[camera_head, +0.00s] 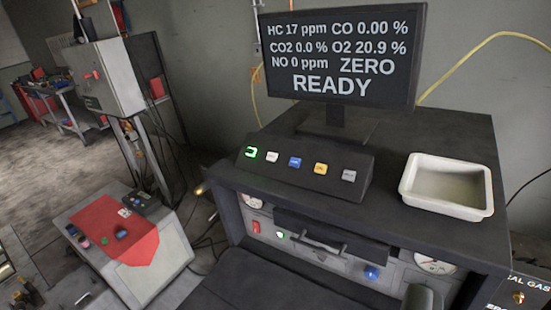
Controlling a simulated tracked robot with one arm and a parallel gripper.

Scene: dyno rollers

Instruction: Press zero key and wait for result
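A dark monitor (340,56) stands on top of the analyser cabinet (440,135). Its screen reads HC 17 ppm, CO 0.00 %, CO2 0.0 %, O2 20.9 %, NO 0 ppm and ZERO READY. In front of it is a sloped key panel (308,185) with a row of keys: a lit green one (251,153), a pale one (272,157), a blue one (295,162), a yellow one (320,168) and a grey one (349,175). The key labels are too small to read surely, so I cannot tell which is zero. I cannot make out my gripper; nothing touches the keys.
A white tray (447,205) sits right of the keys on the cabinet top. The cabinet front has gauges (435,264), a red switch (256,227) and a handle (315,242). A grey box with a red cloth (110,228) stands lower left. Cables run between.

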